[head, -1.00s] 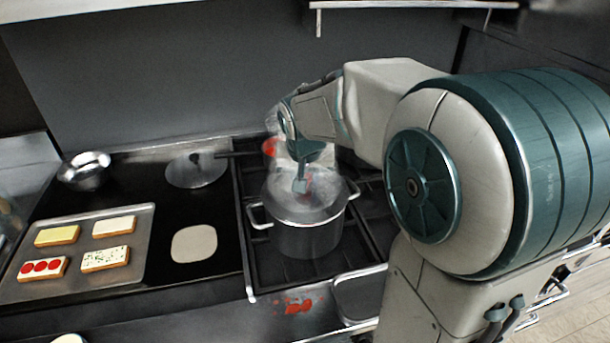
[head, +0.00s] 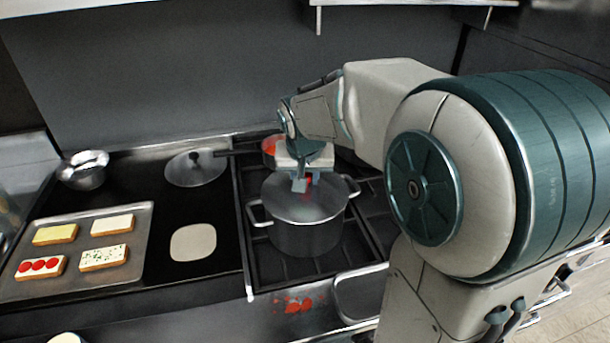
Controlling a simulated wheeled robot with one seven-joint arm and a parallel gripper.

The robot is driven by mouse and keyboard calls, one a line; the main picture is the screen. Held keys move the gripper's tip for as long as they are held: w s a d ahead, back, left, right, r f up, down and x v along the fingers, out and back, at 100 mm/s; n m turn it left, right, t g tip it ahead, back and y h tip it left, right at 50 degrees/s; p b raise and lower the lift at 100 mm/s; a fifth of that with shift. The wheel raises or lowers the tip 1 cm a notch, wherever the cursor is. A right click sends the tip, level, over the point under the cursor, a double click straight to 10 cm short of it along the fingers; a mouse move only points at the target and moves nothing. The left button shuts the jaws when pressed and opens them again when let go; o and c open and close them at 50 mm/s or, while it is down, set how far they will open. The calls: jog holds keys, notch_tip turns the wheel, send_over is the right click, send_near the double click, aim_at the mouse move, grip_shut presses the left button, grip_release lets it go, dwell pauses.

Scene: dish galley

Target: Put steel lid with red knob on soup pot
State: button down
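The soup pot (head: 306,236) is a steel pot with two side handles on the burner grate. The steel lid (head: 306,204) lies over its mouth and looks level. Its red knob (head: 308,181) shows only partly, behind and beside a finger of my gripper (head: 304,184). My gripper points down at the knob, over the middle of the pot. The near finger hides much of the knob, so whether the fingers press on it does not show.
Another steel lid with a dark knob (head: 195,168) lies on the black cooktop. A steel bowl (head: 83,170), a tray (head: 139,235) of topped bread slices and a pale round patch (head: 193,242) are at left. A pan with red contents (head: 269,146) stands behind the pot.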

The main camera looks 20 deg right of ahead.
dwell(0.4)
jog(key=c, duration=0.5)
grip_release()
jog(key=shift+r+p, duration=2.3)
jog(key=shift+r, duration=1.2)
jog(key=s+f+n+y, duration=0.1)
jog(key=s+f+n, duration=0.1)
jog(key=s, duration=1.9)
jog(key=shift+f+n+g, duration=0.3)
jog(key=shift+f+n, duration=0.05)
jog(key=shift+n, duration=0.15)
